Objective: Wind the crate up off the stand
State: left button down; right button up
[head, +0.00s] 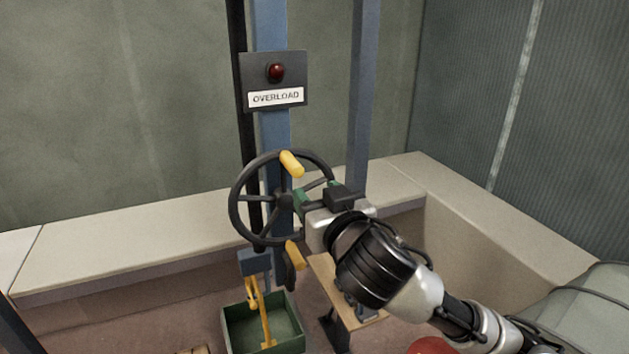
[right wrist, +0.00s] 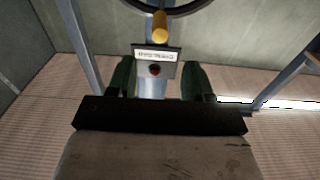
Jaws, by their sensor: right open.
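A dark hand wheel (head: 236,200) with two yellow handles stands on a blue post. The upper handle (head: 291,163) is at the wheel's top, and the lower handle (head: 294,255) is near its bottom. My right gripper (head: 314,193) is open at the wheel's right side, its green fingers apart. In the right wrist view a yellow handle (right wrist: 160,26) shows beyond the fingertips, not clearly between them. The green crate (head: 283,335) hangs below on yellow straps (head: 264,315). Its underside is out of frame, so I cannot tell whether it rests on the stand. My left gripper is not in view.
An OVERLOAD sign (head: 276,97) with a dark red lamp (head: 276,72) is on the post above the wheel. A wooden-topped bench (head: 322,268) is partly behind my right arm. Pale ledges (head: 130,243) line the walls. A red rounded thing (head: 430,346) shows at the bottom edge.

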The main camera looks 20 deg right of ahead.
aim_at(294, 166)
jog(key=shift+w, duration=6.05)
jog(key=c, duration=0.7)
jog(key=shift+d, duration=0.1)
jog(key=shift+c, duration=0.2)
